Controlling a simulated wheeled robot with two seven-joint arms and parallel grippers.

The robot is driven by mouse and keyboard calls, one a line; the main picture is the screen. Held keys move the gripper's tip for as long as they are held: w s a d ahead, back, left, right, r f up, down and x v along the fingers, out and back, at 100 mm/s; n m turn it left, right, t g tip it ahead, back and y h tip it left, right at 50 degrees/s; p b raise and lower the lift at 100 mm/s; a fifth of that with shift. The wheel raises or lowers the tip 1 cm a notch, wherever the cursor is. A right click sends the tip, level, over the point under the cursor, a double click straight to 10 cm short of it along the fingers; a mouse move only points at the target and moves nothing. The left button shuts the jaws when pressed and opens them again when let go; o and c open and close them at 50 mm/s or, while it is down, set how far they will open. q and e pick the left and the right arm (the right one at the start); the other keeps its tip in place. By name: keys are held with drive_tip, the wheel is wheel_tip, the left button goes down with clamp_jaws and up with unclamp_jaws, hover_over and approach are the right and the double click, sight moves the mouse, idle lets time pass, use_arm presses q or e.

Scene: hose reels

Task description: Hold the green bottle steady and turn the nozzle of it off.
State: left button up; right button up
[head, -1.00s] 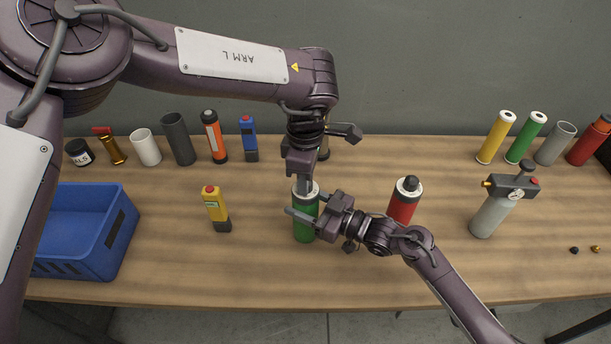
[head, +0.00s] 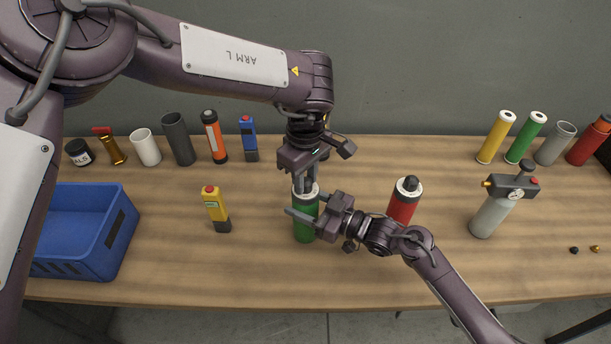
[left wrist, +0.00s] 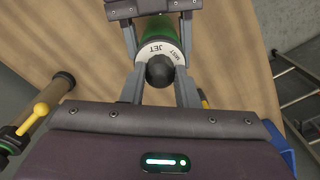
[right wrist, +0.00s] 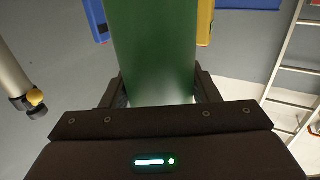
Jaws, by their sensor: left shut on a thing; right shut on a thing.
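The green bottle (head: 304,228) stands upright on the table, with a white collar on top. In the left wrist view its black nozzle knob (left wrist: 160,71) sits at the centre of the white collar (left wrist: 143,55), which bears the words JET and MIST. My left gripper (head: 307,187) points down from above and is shut on the nozzle, a finger on each side. My right gripper (head: 304,206) comes in from the right and is shut around the bottle's body. The green body (right wrist: 150,50) fills the gap between its fingers in the right wrist view. The nozzle is hidden in the head view.
A red bottle (head: 402,204) and a grey sprayer with a gauge (head: 491,214) stand to the right. Several cylinders line the back edge. The table front is mostly clear.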

use_arm(q)
drive_tip(key=shift+w, duration=0.1)
drive_tip(key=o, duration=1)
drive_tip(key=shift+r, duration=0.1)
wheel_tip(320, 180, up, 12)
drive_tip(key=shift+f, duration=0.1)
use_arm(e)
drive_tip(key=o, duration=1.2)
drive_tip(key=shift+o, duration=0.2)
